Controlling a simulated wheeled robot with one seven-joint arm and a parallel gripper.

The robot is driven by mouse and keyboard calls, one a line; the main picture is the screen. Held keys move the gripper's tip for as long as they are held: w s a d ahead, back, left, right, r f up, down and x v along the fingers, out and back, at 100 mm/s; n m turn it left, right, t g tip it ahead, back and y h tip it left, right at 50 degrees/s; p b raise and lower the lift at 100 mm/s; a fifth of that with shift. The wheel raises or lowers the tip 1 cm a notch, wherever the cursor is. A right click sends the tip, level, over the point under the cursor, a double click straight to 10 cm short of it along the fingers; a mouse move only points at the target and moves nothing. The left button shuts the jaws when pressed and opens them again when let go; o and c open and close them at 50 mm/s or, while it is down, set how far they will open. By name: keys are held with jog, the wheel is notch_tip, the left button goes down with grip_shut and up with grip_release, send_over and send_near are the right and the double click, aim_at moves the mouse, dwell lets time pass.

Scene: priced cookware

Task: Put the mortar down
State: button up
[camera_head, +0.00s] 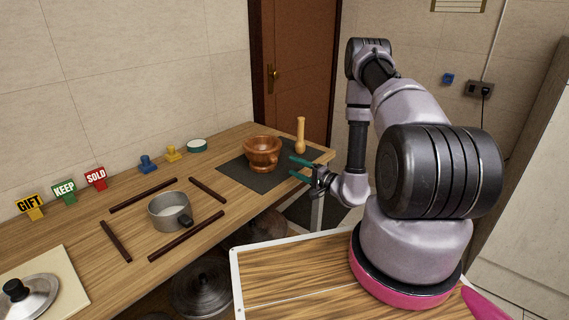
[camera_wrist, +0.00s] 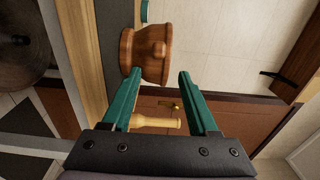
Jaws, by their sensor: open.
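The brown wooden mortar (camera_head: 262,151) stands upright on a dark mat (camera_head: 236,168) near the right end of the wooden counter. My gripper (camera_head: 300,168) has two green fingers and is open and empty, a little to the right of the mortar and apart from it. In the wrist view the mortar (camera_wrist: 150,54) lies just beyond the open fingertips (camera_wrist: 158,80), with no finger seen closed on it. A pale wooden pestle (camera_head: 300,136) stands upright behind my gripper; in the wrist view it shows between the fingers (camera_wrist: 155,122).
A grey pot (camera_head: 169,211) stands among several dark wooden strips (camera_head: 186,235). GIFT (camera_head: 31,206), KEEP (camera_head: 65,191) and SOLD (camera_head: 96,179) signs stand along the wall. A lid (camera_head: 27,296) lies on a pale board at front left. A teal-sided round dish (camera_head: 197,145) sits at the back.

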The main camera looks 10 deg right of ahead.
jog(key=s+a+r+n+g+y, duration=0.1)
jog(key=s+a+r+n+g, duration=0.3)
jog(key=r, duration=0.5)
jog(key=s+a+r+n+g+y, duration=0.25)
jog(key=s+r+g, duration=0.3)
jog(key=r, duration=0.45)
jog(key=s+a+r+n+g, duration=0.35)
jog(key=r+g, duration=0.25)
jog(key=r, duration=0.3)
jog(key=s+d+r+m+t+h, duration=0.1)
jog(key=s+d+r+t+h, duration=0.3)
jog(key=s+d+r+h, duration=0.1)
jog(key=s+d+r+m+t+h, duration=0.2)
jog(key=s+d+r+t+h, duration=0.2)
jog(key=s+r+h, duration=0.3)
jog(key=v, duration=0.4)
jog(key=shift+r, duration=0.25)
jog(key=shift+w+d, duration=0.1)
jog(key=shift+w, duration=0.05)
